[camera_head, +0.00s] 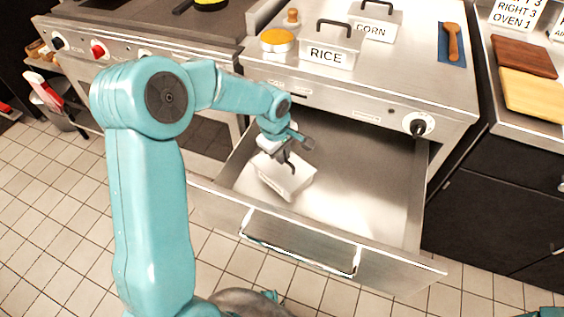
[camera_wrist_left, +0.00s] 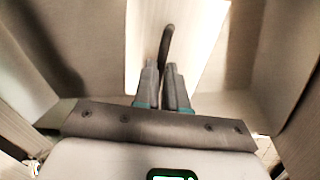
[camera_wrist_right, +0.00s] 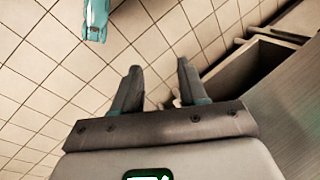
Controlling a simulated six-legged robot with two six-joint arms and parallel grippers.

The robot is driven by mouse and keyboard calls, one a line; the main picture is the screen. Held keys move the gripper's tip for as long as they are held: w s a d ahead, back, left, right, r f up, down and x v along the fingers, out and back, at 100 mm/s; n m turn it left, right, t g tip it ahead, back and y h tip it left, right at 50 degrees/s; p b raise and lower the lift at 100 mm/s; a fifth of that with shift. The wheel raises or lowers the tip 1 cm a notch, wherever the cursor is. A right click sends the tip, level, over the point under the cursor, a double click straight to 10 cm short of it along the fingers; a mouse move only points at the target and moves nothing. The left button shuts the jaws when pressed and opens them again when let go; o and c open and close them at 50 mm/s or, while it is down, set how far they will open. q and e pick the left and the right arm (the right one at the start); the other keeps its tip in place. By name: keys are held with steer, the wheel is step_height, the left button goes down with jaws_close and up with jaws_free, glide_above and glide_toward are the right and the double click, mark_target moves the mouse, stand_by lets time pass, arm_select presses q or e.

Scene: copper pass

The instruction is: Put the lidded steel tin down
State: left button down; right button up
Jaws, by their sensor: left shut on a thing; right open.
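The lidded steel tin (camera_head: 288,183) is low inside the open drawer, toward its left side. Its pale lid (camera_wrist_left: 200,30) and dark handle (camera_wrist_left: 166,45) show in the left wrist view. My left gripper (camera_head: 287,158) reaches down into the drawer and is shut on the tin's handle; its fingers (camera_wrist_left: 164,72) pinch it in the left wrist view. I cannot tell whether the tin touches the drawer floor. My right gripper (camera_wrist_right: 157,75) is open and empty above the tiled floor.
The drawer (camera_head: 360,195) has bare room right of the tin; its front panel (camera_head: 300,245) stands nearest me.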

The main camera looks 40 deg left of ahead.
mark_target(282, 167)
arm_select(q)
step_height(282, 167, down, 4)
steer(key=shift+r, duration=0.25)
steer(key=shift+f+b, duration=0.15)
steer(key=shift+b, duration=0.25)
steer(key=c, duration=1.2)
jaws_free()
